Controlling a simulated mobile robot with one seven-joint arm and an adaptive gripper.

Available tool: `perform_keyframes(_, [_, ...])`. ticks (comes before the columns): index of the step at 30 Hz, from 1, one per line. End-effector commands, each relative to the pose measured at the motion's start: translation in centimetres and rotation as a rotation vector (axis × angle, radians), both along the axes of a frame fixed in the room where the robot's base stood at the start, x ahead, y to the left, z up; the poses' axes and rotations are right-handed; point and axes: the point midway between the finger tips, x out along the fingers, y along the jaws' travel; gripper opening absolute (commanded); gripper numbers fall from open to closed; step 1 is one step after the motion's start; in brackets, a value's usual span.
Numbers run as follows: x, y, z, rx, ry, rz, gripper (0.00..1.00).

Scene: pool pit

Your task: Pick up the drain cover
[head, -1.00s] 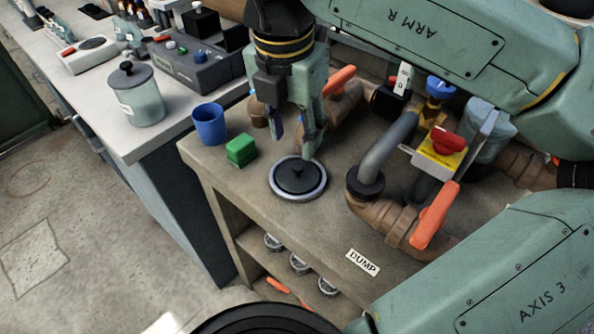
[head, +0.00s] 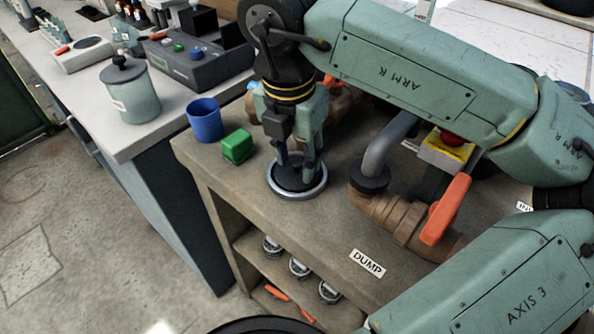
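The drain cover (head: 290,187) is a dark round disc set in a pale metal ring on the brown worktop. Its raised centre knob is hidden behind my gripper. My gripper (head: 297,164) points down right over the cover, its fingers apart on either side of the middle. The fingertips are low, close to the disc. I cannot tell whether they touch the knob or the disc.
A green block (head: 237,147) and a blue cup (head: 205,120) stand left of the cover. A brown pipe with an orange handle (head: 445,210) and a grey bent pipe (head: 385,145) stand to the right. The worktop front near the DUMP label (head: 367,263) is clear.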

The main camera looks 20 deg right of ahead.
Motion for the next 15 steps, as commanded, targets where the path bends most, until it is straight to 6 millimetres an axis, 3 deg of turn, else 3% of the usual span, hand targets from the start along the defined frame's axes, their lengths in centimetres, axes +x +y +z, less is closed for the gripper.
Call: perform_keyframes(15, [0.0, 0.0, 0.01, 0.0, 0.0, 0.0, 0.0])
